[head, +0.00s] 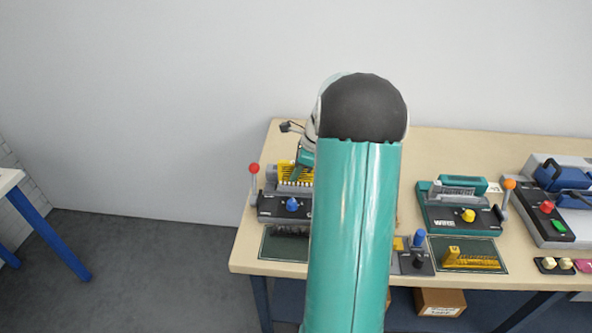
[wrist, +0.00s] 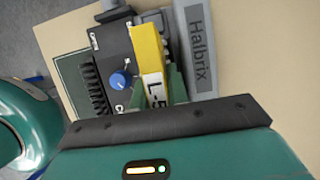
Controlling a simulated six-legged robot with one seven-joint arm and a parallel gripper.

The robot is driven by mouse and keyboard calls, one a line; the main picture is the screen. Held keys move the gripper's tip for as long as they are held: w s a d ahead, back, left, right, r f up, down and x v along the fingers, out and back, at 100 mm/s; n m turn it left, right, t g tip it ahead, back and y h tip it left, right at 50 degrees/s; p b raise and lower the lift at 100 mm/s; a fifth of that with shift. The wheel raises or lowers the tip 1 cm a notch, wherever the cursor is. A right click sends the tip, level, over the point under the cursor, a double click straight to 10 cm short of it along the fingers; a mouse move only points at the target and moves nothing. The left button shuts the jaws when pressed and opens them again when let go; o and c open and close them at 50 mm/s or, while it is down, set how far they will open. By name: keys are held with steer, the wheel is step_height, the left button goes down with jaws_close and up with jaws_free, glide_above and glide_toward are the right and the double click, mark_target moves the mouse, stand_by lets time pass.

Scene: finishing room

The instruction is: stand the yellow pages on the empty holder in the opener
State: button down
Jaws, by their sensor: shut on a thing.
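The yellow pages (head: 291,171) show in the head view at the machine with the red lever, partly hidden by my arm. In the wrist view, the yellow pages (wrist: 149,55) stand edge-on with a white label strip on the near end. My gripper (head: 304,159) is shut on them; its teal finger (wrist: 177,84) shows beside them. The opener (head: 268,206) is dark with a grey top and a blue knob; it also shows in the wrist view (wrist: 115,50). The pages are over its grey top. I cannot tell whether they touch it. The holder in the opener cannot be made out.
A red-knobbed lever (head: 254,176) rises at the opener's left. A dark mat with a black comb (head: 288,232) lies in front. A teal machine marked WIRE (head: 450,208) and a mat with a yellow comb (head: 472,259) are right. My arm hides the middle of the table.

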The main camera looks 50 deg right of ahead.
steer(key=shift+f, duration=0.3)
steer(key=c, duration=1.6)
jaws_free()
steer(key=shift+c, duration=0.2)
steer(key=shift+v, duration=5.5)
steer(key=shift+w, duration=0.1)
